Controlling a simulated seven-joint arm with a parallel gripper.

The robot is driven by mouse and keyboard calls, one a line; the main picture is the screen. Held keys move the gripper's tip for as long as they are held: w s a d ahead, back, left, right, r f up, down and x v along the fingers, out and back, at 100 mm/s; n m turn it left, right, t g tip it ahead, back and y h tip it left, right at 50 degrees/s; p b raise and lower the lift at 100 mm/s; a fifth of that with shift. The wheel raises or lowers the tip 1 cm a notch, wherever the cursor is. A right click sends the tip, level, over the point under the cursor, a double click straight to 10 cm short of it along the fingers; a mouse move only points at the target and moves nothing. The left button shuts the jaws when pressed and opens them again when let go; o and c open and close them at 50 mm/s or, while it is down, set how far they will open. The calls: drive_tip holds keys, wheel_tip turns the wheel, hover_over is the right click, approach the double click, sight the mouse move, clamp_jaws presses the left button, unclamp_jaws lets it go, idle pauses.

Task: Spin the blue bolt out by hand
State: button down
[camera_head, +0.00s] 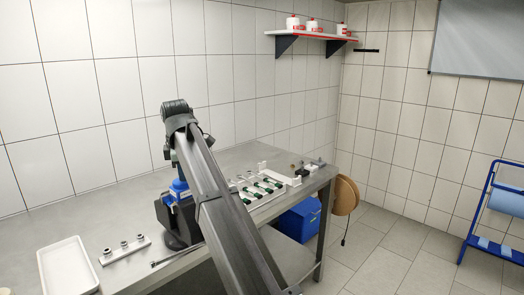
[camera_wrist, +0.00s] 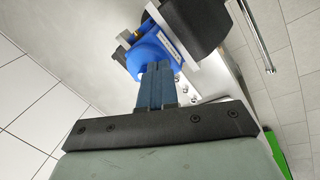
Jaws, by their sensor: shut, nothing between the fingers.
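The pump has a blue housing (camera_head: 179,191) on a black body (camera_head: 172,218) and stands on the steel bench, partly behind my arm. In the wrist view the blue housing (camera_wrist: 148,58) and black body (camera_wrist: 192,22) are at the top. My gripper (camera_wrist: 159,68) is shut, its two dark blue-grey fingers together and empty. Its fingertips point at the blue housing and overlap its lower edge; I cannot tell whether they touch it. I cannot make out the blue bolt; it is hidden or too small. My fingers are hidden in the head view.
A white tray (camera_head: 68,268) and a holder with several sockets (camera_head: 125,249) lie at the bench's front left. A metal rod (camera_head: 176,256) lies near the front edge. A white rack with green-handled tools (camera_head: 262,187) stands right of my arm. A blue box (camera_head: 300,219) is below.

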wheel_tip(320, 180, up, 5)
drive_tip(key=shift+f, duration=0.1)
idle(0.3)
